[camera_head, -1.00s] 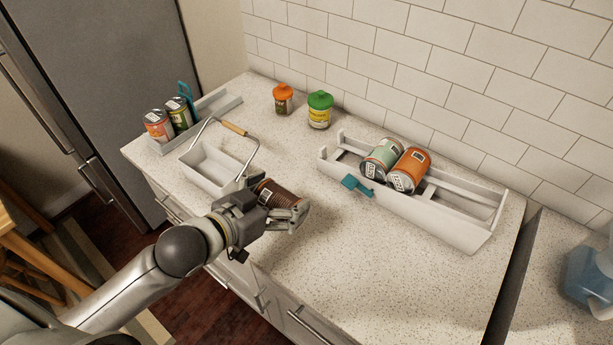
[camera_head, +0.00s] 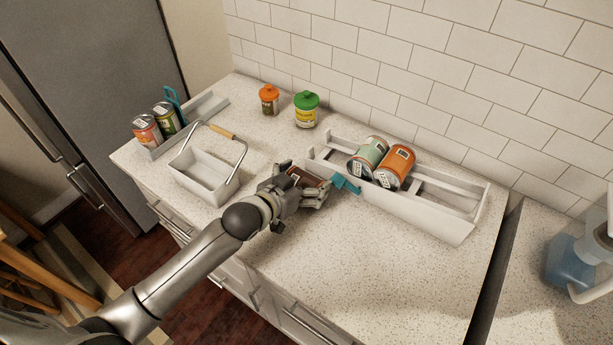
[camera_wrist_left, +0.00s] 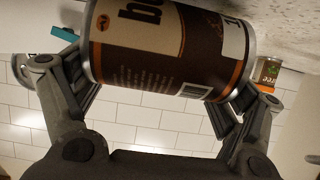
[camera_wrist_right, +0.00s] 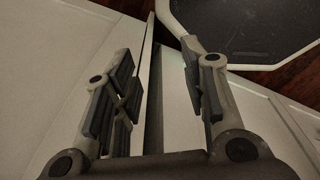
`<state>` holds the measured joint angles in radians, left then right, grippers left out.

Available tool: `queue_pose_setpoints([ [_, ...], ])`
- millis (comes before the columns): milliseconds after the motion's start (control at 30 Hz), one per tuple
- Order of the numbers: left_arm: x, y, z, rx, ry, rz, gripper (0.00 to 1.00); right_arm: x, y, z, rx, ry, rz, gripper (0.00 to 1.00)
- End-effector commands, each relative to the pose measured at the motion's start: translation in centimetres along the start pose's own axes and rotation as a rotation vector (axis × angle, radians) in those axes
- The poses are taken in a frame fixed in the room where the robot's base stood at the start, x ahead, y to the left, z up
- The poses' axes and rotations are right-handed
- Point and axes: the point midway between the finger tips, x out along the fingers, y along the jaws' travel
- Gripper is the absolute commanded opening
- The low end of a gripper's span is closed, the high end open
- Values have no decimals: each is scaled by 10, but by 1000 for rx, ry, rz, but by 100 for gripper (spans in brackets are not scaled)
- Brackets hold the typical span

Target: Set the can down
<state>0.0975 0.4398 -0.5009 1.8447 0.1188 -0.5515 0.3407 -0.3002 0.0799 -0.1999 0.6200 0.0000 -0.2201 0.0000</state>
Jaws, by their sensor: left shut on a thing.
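A brown can with a cream and orange label (camera_wrist_left: 165,50) is held between the fingers of my left gripper (camera_head: 306,188). In the left wrist view the can lies across between both finger pads, on its side. In the head view the can (camera_head: 304,177) is mostly hidden by the gripper, near the left end of the white shelf rack on the counter. I cannot tell whether the can touches the counter. My right gripper (camera_wrist_right: 160,95) shows only in the right wrist view, open and empty, near white cabinet fronts.
The white rack (camera_head: 440,222) holds a green can (camera_head: 368,155) and an orange can (camera_head: 396,167), with a teal tab (camera_head: 346,184) at its front. A white basket (camera_head: 205,180), a smaller rack with cans (camera_head: 147,130) and two lidded jars (camera_head: 306,110) stand left. Front counter is clear.

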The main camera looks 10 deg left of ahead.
Motion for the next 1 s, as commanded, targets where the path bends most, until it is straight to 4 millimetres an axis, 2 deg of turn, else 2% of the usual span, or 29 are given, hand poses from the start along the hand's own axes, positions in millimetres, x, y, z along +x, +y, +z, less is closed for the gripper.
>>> queue_pose_setpoints([
  [33, 2, 0, -6, -1, 2, 0, 51, -9, 0, -1, 0, 0, 0, 40],
  [100, 5, 0, -4, -1, 4, 1, 51, -11, 0, -1, 0, 0, 0, 40],
  [367, 8, 1, -4, 0, 10, 2, 51, -11, 0, -1, 0, 0, 0, 40],
  [400, 8, 1, -2, -1, 7, 2, 92, -10, 0, -1, 0, 0, 0, 40],
  [467, 8, 0, -2, -1, 7, 1, 100, -10, 0, -1, 0, 0, 0, 40],
  [833, 8, 0, 0, 0, 1, 1, 100, -10, 0, -1, 0, 0, 0, 40],
  [1000, 11, 0, 6, 1, 2, 1, 100, 0, 0, 0, 0, 0, 0, 40],
])
